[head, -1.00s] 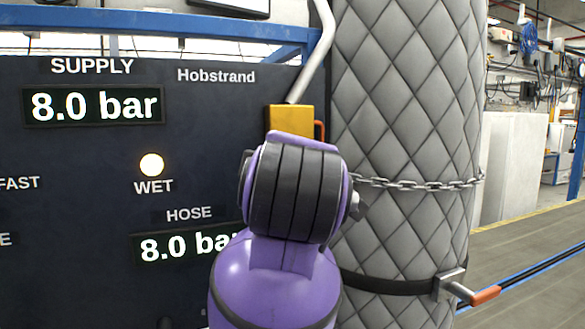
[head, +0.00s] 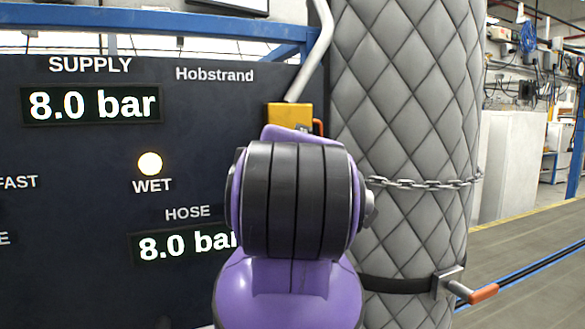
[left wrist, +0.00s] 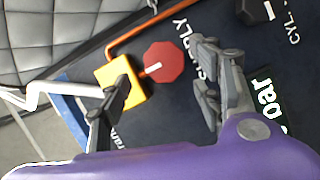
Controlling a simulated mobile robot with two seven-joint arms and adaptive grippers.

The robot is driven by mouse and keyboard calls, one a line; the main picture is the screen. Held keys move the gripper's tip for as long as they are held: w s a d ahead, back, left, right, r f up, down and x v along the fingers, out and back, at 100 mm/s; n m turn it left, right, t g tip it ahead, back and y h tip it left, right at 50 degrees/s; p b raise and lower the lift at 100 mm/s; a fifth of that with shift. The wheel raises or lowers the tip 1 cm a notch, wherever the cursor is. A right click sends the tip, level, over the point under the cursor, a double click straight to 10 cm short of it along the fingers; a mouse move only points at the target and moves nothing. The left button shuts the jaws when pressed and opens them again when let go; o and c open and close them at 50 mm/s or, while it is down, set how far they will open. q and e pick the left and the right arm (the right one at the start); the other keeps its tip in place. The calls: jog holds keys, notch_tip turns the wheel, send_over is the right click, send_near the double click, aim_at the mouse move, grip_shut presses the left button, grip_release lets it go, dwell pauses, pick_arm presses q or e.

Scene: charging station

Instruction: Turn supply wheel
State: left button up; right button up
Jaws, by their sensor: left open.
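A red eight-sided wheel (left wrist: 163,62) with a white mark shows in the left wrist view, beside a yellow block (left wrist: 132,82) and the SUPPLY lettering on the dark panel. My left gripper (left wrist: 160,80) is open, with one finger in front of the yellow block and the other to the right of the wheel. The wheel appears between the fingers; I see no contact, and the depth gap is unclear. In the head view my purple arm covers the middle, and the wheel and left gripper do not show. My right gripper is in neither view.
The dark panel (head: 75,222) shows SUPPLY 8.0 bar and HOSE 8.0 bar, with a lit WET lamp (head: 150,164). A yellow block (head: 290,116) has a pale pipe above it. A quilted grey column (head: 410,120) with a chain (head: 425,183) stands close on the right.

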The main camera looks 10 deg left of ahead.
pick_arm(q)
jog(key=v, duration=0.4)
jog(key=shift+s, duration=0.15)
dwell(0.4)
